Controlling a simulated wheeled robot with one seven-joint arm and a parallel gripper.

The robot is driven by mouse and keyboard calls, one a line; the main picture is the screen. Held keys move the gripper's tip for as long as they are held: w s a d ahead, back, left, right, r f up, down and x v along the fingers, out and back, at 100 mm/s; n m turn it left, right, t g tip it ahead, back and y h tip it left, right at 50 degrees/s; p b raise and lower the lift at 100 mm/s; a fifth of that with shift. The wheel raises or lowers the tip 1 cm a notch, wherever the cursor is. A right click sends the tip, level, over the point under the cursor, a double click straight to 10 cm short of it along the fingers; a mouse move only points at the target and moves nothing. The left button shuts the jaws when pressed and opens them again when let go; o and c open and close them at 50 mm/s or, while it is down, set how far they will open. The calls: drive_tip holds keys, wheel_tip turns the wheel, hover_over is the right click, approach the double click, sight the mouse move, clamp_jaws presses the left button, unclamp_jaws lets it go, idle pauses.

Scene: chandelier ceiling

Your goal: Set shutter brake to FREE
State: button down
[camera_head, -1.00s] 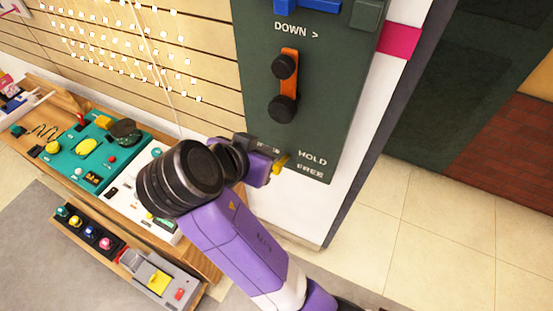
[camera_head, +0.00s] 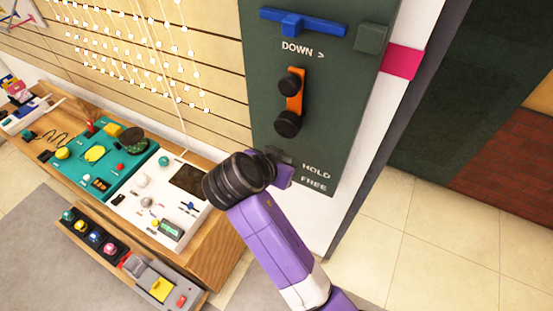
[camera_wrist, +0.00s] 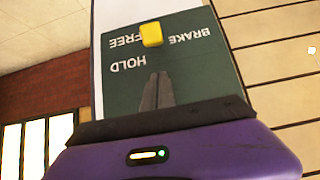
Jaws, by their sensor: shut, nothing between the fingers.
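The dark green shutter panel (camera_head: 345,110) stands upright and carries the words HOLD and, below it, FREE. In the wrist view the panel (camera_wrist: 190,70) appears upside down, with BRAKE, FREE and HOLD readable. The yellow brake knob (camera_wrist: 151,35) sits beside the word FREE, level with it rather than with HOLD. In the head view my arm hides this knob. My gripper (camera_head: 277,155) is in front of the panel's lower part, left of HOLD. In the wrist view its dark fingers (camera_wrist: 157,92) are shut, empty and apart from the knob in the picture, on the HOLD side.
Higher on the panel are an orange lever (camera_head: 294,92) with black knobs and a blue handle (camera_head: 302,22). A pink band (camera_head: 403,61) crosses the white post. A wooden bench (camera_head: 232,225) with teal and white boards stands left. Tiled floor is free at right.

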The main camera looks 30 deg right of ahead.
drive_tip(key=shift+s+a+f+p, duration=0.1)
drive_tip(key=shift+s+a+f, duration=0.15)
drive_tip(key=shift+f, duration=0.25)
drive_tip(key=shift+s+a+f+p, duration=0.1)
drive_tip(key=shift+a+f, duration=0.2)
drive_tip(key=shift+f, duration=0.2)
drive_tip(key=shift+s+a+f+p, duration=0.1)
drive_tip(key=shift+s+a+f, duration=0.15)
drive_tip(key=shift+f, duration=0.25)
drive_tip(key=shift+f, duration=0.15)
